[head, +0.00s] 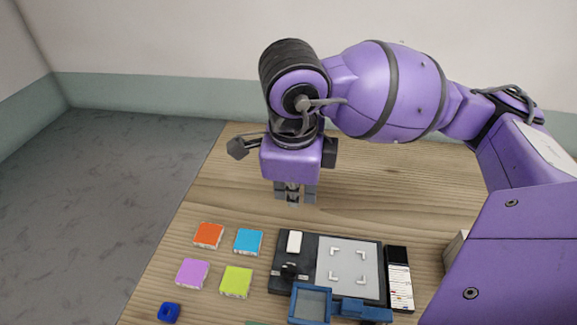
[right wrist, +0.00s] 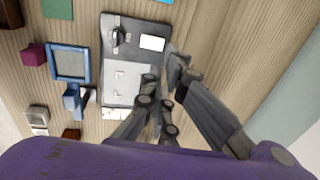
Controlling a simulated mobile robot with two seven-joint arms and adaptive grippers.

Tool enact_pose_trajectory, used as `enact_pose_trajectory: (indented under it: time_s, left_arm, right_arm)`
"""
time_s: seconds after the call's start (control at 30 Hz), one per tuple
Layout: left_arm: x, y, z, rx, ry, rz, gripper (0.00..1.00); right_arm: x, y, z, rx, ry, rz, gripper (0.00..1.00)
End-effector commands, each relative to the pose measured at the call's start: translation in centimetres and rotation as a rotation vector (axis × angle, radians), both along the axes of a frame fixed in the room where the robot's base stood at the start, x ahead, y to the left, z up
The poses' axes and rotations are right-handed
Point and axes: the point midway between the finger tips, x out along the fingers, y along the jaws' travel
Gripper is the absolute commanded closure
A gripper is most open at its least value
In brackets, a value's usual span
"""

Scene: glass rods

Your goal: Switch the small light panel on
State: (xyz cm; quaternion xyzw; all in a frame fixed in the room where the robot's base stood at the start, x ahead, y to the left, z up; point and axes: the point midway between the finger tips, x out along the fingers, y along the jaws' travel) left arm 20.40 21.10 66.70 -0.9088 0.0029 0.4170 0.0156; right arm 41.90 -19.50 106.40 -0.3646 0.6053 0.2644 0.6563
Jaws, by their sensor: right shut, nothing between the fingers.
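The small light panel is a dark unit (head: 330,235) with a grey plate (head: 335,258) that bears pale corner marks and shows no glow. At its left are a white rocker-like piece (head: 294,241) and a black knob (head: 290,272). The right wrist view also shows the plate (right wrist: 128,78), the white piece (right wrist: 152,42) and the knob (right wrist: 118,38). My right gripper (head: 294,200) is shut and empty, pointing down above the table behind the white piece. In the right wrist view its fingertips (right wrist: 167,75) appear beside the panel's edge. My left gripper is not in view.
A blue frame (head: 296,304) with a blue handle lies at the panel's front edge. A black-and-white strip (head: 398,280) lies to its right. Orange (head: 208,235), light blue (head: 248,241), purple (head: 192,272) and lime (head: 236,282) squares lie left. The wooden table (head: 390,190) behind is clear.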

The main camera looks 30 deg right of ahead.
Motion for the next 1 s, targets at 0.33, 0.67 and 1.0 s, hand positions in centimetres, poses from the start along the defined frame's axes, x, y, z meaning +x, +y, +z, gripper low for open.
enact_pose_trajectory:
  time_s: [0.33,0.67,1.0]
  left_arm:
    - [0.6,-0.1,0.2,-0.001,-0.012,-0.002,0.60]
    - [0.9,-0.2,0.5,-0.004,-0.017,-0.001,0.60]
    - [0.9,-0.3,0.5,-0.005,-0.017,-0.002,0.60]
  right_arm:
    - [0.5,-0.6,-6.1,0.000,0.010,-0.003,1.00]
    - [1.3,-1.2,-12.0,-0.001,0.005,-0.002,1.00]
    - [1.7,-1.3,-13.6,0.000,0.001,0.001,1.00]
